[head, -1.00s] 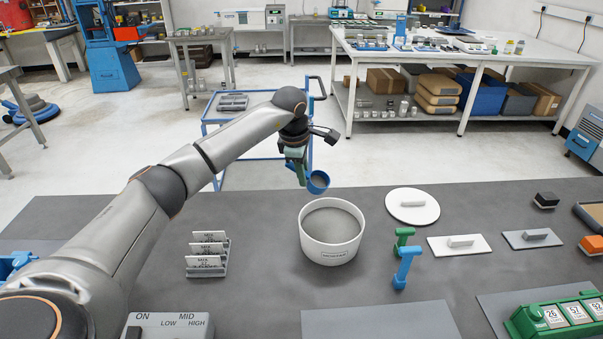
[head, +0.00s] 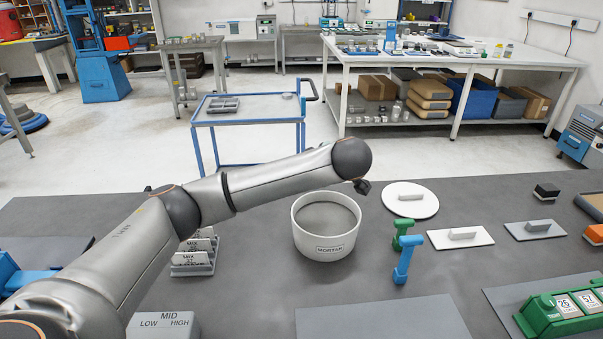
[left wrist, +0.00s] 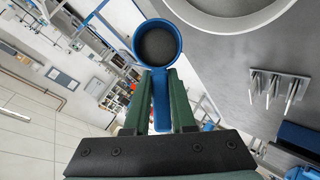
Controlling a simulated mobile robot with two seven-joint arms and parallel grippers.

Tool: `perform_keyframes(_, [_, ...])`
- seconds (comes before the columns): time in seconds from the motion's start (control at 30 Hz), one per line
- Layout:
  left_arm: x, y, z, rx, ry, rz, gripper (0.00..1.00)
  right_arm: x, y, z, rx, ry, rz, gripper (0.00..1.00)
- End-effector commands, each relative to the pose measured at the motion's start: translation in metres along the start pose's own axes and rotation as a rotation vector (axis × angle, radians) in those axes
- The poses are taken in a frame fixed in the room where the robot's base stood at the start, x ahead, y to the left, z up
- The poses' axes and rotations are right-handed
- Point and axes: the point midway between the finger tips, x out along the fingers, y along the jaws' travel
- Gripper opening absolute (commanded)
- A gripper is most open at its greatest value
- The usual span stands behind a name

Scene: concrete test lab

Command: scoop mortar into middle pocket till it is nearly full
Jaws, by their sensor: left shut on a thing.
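My left gripper (left wrist: 158,75) is shut on the handle of a blue scoop in the left wrist view. The scoop's round cup (left wrist: 137,39) has a dark grey mass inside. The scoop and gripper do not show in the head view; my bent left arm covers that area. The white tub labelled MORTAR (head: 327,250) stands on the bench with grey mortar inside; its rim (left wrist: 188,15) shows at the top right of the left wrist view, apart from the scoop. A grey tray with several pockets (head: 223,103) sits on the blue cart. My right gripper is not in view.
A white disc with a handle (head: 410,208) and flat floats (head: 460,238) lie further right. A card rack (head: 195,262) is left. The blue cart (head: 250,120) stands behind the bench.

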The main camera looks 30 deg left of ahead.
Motion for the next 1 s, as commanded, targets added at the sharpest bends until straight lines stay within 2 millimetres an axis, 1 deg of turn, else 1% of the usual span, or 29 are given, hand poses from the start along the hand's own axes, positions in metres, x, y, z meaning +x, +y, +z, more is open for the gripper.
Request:
perform_keyframes(0.03, [0.001, -0.001, 0.002, 0.002, 0.01, 0.011, 0.0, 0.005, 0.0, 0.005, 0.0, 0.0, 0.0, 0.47])
perform_keyframes(0.33, [-0.001, -0.004, 0.007, 0.027, 0.084, 0.067, 0.0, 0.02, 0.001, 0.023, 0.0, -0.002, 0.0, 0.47])
perform_keyframes(0.47, [-0.003, -0.005, 0.009, 0.039, 0.124, 0.098, 0.0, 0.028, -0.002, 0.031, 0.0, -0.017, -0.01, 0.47])
perform_keyframes(0.8, [-0.007, -0.009, 0.016, 0.075, 0.23, 0.181, 0.0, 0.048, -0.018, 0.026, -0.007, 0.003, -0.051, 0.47])
perform_keyframes(1.0, [-0.01, -0.011, 0.02, 0.097, 0.297, 0.231, 0.0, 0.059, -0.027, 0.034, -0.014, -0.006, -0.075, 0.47])
